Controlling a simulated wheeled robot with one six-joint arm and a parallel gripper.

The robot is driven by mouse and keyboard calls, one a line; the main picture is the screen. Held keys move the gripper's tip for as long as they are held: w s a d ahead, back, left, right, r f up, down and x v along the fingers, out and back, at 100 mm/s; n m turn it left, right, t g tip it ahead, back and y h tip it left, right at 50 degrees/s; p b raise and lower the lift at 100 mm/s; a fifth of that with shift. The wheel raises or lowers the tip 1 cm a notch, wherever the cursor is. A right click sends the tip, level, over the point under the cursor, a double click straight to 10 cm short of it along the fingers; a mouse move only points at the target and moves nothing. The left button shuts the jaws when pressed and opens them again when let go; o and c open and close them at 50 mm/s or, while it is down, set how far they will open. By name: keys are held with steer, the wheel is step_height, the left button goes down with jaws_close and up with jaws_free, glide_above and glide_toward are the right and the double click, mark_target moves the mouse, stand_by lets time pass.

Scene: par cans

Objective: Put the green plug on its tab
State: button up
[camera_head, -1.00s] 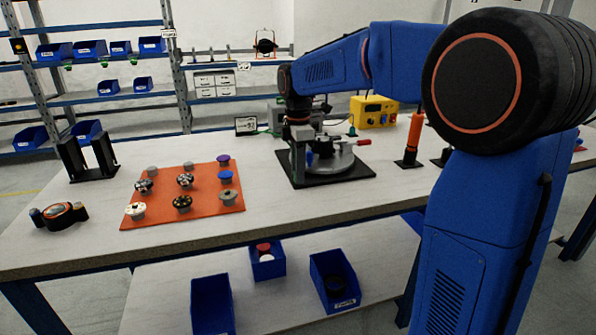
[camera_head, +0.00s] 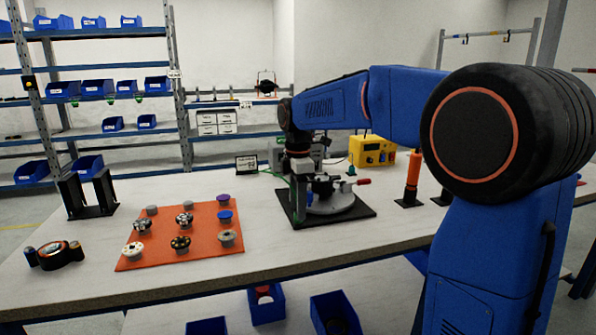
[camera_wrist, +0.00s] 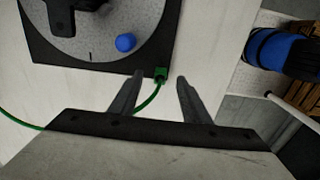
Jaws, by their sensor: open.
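The green plug (camera_wrist: 161,73) shows in the wrist view at a corner of the black base plate (camera_wrist: 60,68), with a green cable (camera_wrist: 150,102) running from it. My gripper (camera_wrist: 160,79) is open, its two fingers apart on either side of the plug as seen from the wrist. Whether they are at its height I cannot tell. In the head view my gripper (camera_head: 299,190) points down over the left side of the black base plate (camera_head: 348,211), which bears a round grey disc (camera_head: 335,204). The plug is not clear there. I cannot make out its tab.
A blue knob (camera_wrist: 125,42) stands on the disc near the plug. A red-handled clamp (camera_head: 362,182), a yellow box (camera_head: 372,152) and an orange cylinder (camera_head: 413,170) are to the right. An orange mat (camera_head: 160,255) with several knobs lies left, with clear table between.

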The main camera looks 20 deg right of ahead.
step_height(320, 180, up, 15)
stand_by(0.4)
steer(key=shift+s+r, duration=0.1)
steer(key=s+d+f+m+t, duration=0.2)
steer(key=s+f+m, duration=0.7)
steer(key=s, duration=0.7)
steer(key=s+d+f+m+t, duration=0.2)
steer(key=s+d+f+m, duration=0.3)
steer(key=s+f+m, duration=0.4)
steer(key=s+f, duration=0.6)
steer(key=s, duration=0.2)
steer(key=shift+f+t, duration=0.4)
